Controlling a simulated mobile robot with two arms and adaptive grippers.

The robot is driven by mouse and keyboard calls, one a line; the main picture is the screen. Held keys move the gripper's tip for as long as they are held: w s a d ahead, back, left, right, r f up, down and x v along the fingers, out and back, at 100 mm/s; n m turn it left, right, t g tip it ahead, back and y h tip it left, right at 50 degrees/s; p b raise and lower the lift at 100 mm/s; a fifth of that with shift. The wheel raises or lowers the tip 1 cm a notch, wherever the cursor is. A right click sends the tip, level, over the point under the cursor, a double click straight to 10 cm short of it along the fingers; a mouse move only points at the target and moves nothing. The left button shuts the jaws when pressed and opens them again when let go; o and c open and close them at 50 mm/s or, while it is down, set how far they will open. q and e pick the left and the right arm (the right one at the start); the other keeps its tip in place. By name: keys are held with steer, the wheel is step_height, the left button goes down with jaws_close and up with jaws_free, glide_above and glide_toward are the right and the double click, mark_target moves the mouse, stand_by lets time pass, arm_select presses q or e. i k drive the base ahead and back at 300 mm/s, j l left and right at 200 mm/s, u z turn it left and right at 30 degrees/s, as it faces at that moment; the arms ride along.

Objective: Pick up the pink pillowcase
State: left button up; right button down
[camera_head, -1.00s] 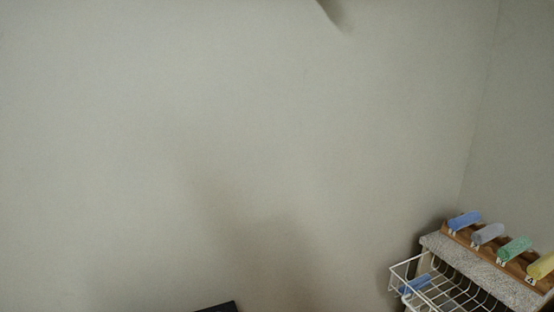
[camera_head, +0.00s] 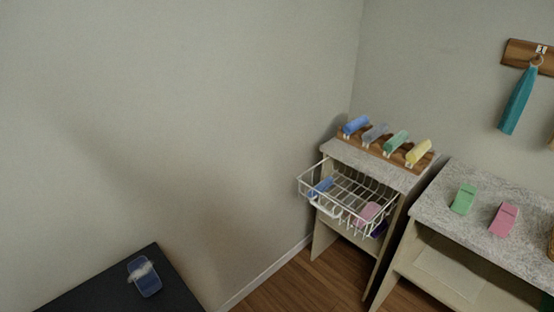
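Two pink cloth-like things show; I cannot tell which is the pillowcase. One pink thing (camera_head: 368,212) lies in the white wire basket (camera_head: 312,184), toward its right end and partly behind the wires. The other pink folded thing (camera_head: 503,219) lies on the speckled top of the right shelf unit, right of a green folded thing (camera_head: 462,198). The basket sticks out from the front of the smaller shelf unit. Neither of my grippers is in view.
A wooden rack (camera_head: 429,157) on the smaller unit (camera_head: 334,149) holds blue, grey, green and yellow rolls. A blue thing (camera_head: 321,187) lies in the basket. A teal towel (camera_head: 517,101) hangs on the wall. A dark surface (camera_head: 80,297) carries a blue item (camera_head: 146,279). Some wooden floor (camera_head: 277,289) is clear.

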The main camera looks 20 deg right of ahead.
mark_target(372, 209)
steer(key=z, duration=1.2)
